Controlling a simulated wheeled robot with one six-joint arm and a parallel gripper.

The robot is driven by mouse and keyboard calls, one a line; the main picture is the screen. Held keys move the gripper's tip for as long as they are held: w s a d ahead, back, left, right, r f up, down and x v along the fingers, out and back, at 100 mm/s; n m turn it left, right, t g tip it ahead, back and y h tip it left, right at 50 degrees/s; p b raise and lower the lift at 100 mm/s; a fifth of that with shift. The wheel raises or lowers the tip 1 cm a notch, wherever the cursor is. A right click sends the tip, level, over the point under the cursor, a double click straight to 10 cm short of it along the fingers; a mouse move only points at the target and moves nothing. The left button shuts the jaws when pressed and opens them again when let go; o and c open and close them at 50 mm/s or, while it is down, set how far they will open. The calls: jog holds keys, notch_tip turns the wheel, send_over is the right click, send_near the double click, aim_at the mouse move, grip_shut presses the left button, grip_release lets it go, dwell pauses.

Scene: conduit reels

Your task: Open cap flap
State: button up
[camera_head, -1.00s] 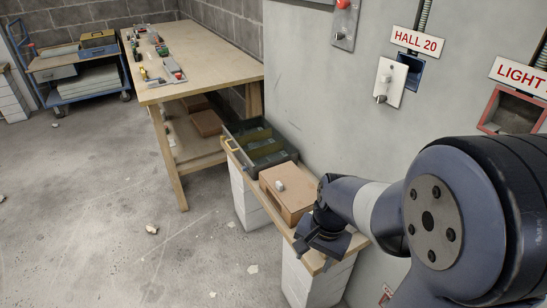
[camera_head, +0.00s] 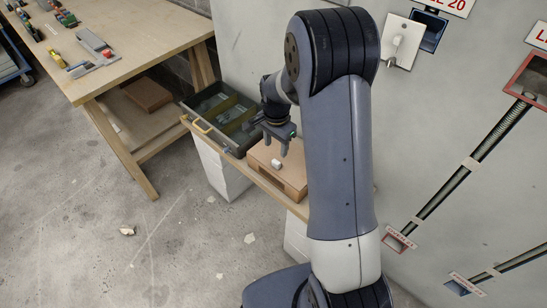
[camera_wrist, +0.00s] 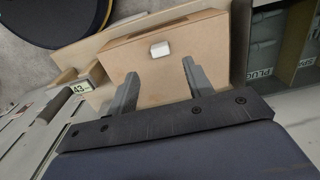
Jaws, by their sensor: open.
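A tan box (camera_head: 292,178) with a small white knob-like piece (camera_head: 277,163) on its top sits on a narrow wooden shelf; I cannot tell whether this top is the cap flap. In the wrist view the box (camera_wrist: 150,88) lies ahead of my gripper (camera_wrist: 158,68), and the white piece (camera_wrist: 160,49) shows beyond and between the fingertips. My gripper (camera_head: 277,148) is open and empty, pointing down above the box. On the wall under the HALL 20 sign, a white plate (camera_head: 402,40) with a knob hangs tilted beside a blue-framed opening (camera_head: 433,30).
A large workbench (camera_head: 130,50) stands at the left. The wall carries conduits (camera_head: 500,128) and a red-framed opening (camera_head: 532,80). The floor between is mostly clear.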

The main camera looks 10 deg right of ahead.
aim_at(276, 162)
notch_tip(276, 162, down, 8)
jog(key=shift+f, duration=0.1)
dwell(0.4)
grip_shut()
dwell(0.3)
